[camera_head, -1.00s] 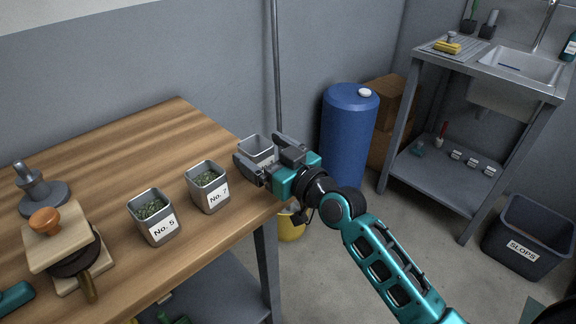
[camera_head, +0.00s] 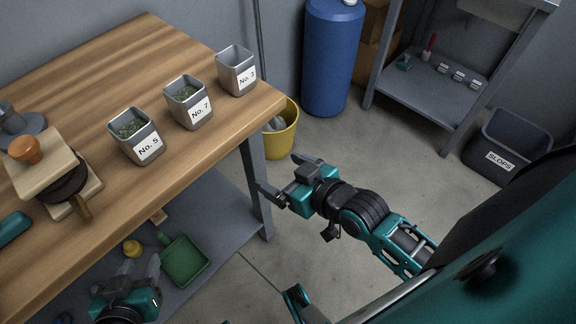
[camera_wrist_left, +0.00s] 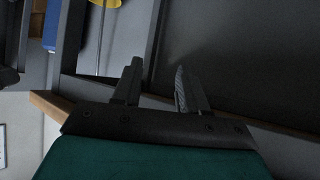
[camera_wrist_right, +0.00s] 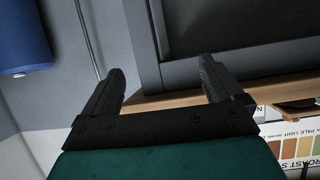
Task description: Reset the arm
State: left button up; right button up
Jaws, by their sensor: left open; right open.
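My right gripper (camera_head: 281,173) is open and empty over the floor, to the right of the wooden table; its fingers also show apart in the right wrist view (camera_wrist_right: 160,68). My left gripper (camera_head: 141,268) is at the bottom left of the head view, in front of the table's lower shelf. Its open, empty jaws show in the left wrist view (camera_wrist_left: 157,70). Metal tins No. 5 (camera_head: 137,134) and No. 7 (camera_head: 188,102), both with green contents, stand upright on the table with tin No. 3 (camera_head: 237,70), which looks empty. Neither gripper touches them.
The wooden table (camera_head: 150,45) has a grey lower shelf (camera_head: 215,215) with a green dustpan (camera_head: 183,261). A yellow bucket (camera_head: 283,138) and blue drum (camera_head: 333,60) stand behind my right gripper. A slops bin (camera_head: 510,145) is at right. Open floor lies between.

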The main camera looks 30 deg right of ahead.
jog(key=s+a+f+g+h, duration=0.1)
jog(key=s+f+g, duration=0.1)
jog(key=s+f, duration=0.2)
pick_arm(q)
jog(key=shift+y, duration=0.4)
jog(key=r+p, duration=0.1)
jog(key=p, duration=0.1)
jog(key=s+a+r+p, duration=0.1)
jog(key=p, duration=0.1)
jog(key=a+r+p, duration=0.1)
jog(key=p, duration=0.2)
jog(key=shift+s+a+r, duration=0.2)
jog(key=shift+s+r, duration=0.05)
jog(key=shift+r, duration=0.05)
pick_arm(e)
jog(key=shift+h, duration=0.4)
jog(key=d+r, duration=0.1)
jog(key=s+d+r, duration=0.1)
jog(key=r, duration=0.1)
jog(key=shift+d+r, duration=0.15)
jog(key=shift+r, duration=0.1)
